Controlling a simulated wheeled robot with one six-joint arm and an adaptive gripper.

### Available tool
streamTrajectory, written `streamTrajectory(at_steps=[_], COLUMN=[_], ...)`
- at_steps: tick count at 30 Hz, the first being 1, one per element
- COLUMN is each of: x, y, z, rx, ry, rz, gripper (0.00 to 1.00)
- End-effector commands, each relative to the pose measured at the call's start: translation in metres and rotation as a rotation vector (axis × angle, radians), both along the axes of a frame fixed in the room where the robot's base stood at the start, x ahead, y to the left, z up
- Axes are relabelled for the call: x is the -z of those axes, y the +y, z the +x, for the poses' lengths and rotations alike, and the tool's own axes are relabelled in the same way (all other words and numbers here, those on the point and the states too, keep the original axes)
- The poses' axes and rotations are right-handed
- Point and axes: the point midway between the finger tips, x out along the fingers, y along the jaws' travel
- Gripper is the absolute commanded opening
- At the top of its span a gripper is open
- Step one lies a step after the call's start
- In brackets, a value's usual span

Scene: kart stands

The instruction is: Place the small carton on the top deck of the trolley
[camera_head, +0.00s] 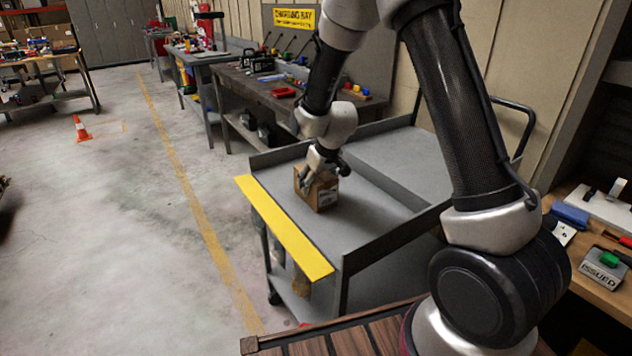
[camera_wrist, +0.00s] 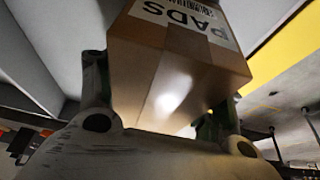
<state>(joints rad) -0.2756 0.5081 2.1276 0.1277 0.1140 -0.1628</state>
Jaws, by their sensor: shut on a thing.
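The small brown carton (camera_head: 317,190) is at the top deck of the grey trolley (camera_head: 375,213), near the deck's yellow front strip. It looks upright, and its base seems at or very near the deck surface; I cannot tell if it bears fully on it. My gripper (camera_head: 322,168) comes down from above and is shut on the carton. In the wrist view the carton (camera_wrist: 180,75) fills the middle between my fingers (camera_wrist: 155,112), with a white label reading "PADS". Part of the carton is hidden by the fingers.
The trolley has raised side rims and a handle (camera_head: 522,112) at the back right. A workbench (camera_head: 255,92) with tools stands behind it. A wooden table (camera_head: 580,255) with several items is at right. An orange cone (camera_head: 82,130) stands on open floor at left.

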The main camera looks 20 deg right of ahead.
Motion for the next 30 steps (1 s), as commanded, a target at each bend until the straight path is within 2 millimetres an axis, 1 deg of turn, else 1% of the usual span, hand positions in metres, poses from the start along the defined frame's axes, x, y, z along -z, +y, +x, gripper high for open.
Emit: streamTrajectory(at_steps=[3,4,7,17,20,23,30], x=[0.002,0.003,0.002,0.002,-0.004,-0.017,-0.068], y=[0.000,0.000,0.000,0.000,0.000,-0.002,-0.008], z=[0.000,0.000,0.000,0.000,-0.001,-0.005,-0.025], rx=[0.000,0.001,0.001,0.000,0.000,0.001,0.000], ry=[-0.001,0.000,0.000,0.000,-0.001,-0.003,-0.005], rz=[0.000,0.000,0.000,0.000,0.000,0.001,0.002], gripper=[0.28,0.70,0.88,0.88,0.88,0.88,0.88])
